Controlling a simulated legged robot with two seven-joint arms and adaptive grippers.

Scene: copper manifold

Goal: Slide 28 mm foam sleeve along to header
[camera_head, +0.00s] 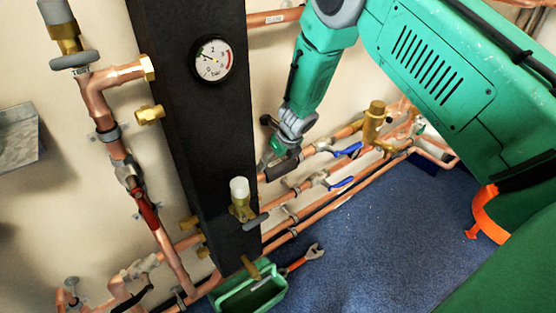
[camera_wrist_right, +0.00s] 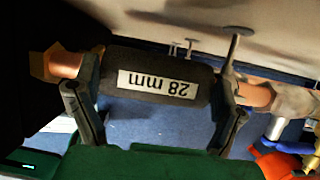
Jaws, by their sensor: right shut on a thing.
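The 28 mm foam sleeve (camera_wrist_right: 150,97) is dark, with a white "28 mm" label upside down in the right wrist view. It sits around a copper pipe (camera_wrist_right: 258,95), which shows at both ends. My right gripper (camera_wrist_right: 160,80) is shut on the sleeve, one finger at each end. In the head view the right gripper (camera_head: 275,158) is beside the header, and the sleeve (camera_head: 283,167) is small and partly hidden. The header (camera_head: 190,120) is the tall black column; a short piece of bare pipe and a brass fitting (camera_wrist_right: 44,65) lie between it and the sleeve. My left gripper is not in view.
Valves with blue levers (camera_head: 340,183) and a brass fitting (camera_head: 374,122) lie right of the sleeve. A pressure gauge (camera_head: 212,60) is on the header. A green box (camera_head: 225,303) and a wrench (camera_head: 312,252) are on the blue floor.

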